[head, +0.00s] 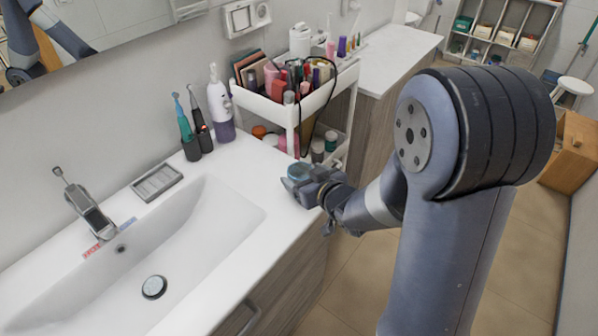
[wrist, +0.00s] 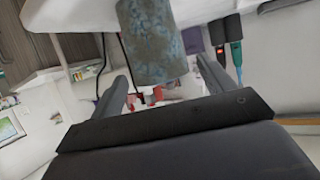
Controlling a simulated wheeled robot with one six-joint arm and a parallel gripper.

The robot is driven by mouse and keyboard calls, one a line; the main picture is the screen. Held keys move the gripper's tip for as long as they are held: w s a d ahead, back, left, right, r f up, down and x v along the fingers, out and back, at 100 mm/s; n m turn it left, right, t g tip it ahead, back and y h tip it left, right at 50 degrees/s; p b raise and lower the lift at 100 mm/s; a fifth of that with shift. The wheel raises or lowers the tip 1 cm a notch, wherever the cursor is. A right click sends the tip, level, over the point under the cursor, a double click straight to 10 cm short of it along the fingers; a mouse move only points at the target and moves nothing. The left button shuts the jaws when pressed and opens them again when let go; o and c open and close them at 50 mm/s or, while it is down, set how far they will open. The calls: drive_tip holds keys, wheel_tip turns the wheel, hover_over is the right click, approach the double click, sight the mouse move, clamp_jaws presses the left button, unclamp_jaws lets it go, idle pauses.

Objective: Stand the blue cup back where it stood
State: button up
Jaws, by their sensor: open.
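The blue cup (head: 298,171) is at the right end of the white sink counter, at my gripper (head: 303,187). In the wrist view the cup (wrist: 152,45) is a mottled blue-grey cylinder at the top, cut off by the frame edge. My gripper (wrist: 163,74) is open, with one dark finger to each side of the cup and a visible gap on both sides. The view is turned over, with the white counter along the top. In the head view my gripper hides the cup's lower part, so its contact with the counter is not clear.
The sink basin (head: 185,235) lies left of the cup. Toothbrushes in dark holders (head: 197,140) and a pump bottle (head: 220,105) stand by the wall. A white cart (head: 270,105) with cosmetics stands behind the counter's end. The counter around the cup is mostly clear.

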drive_tip(key=v, duration=0.8)
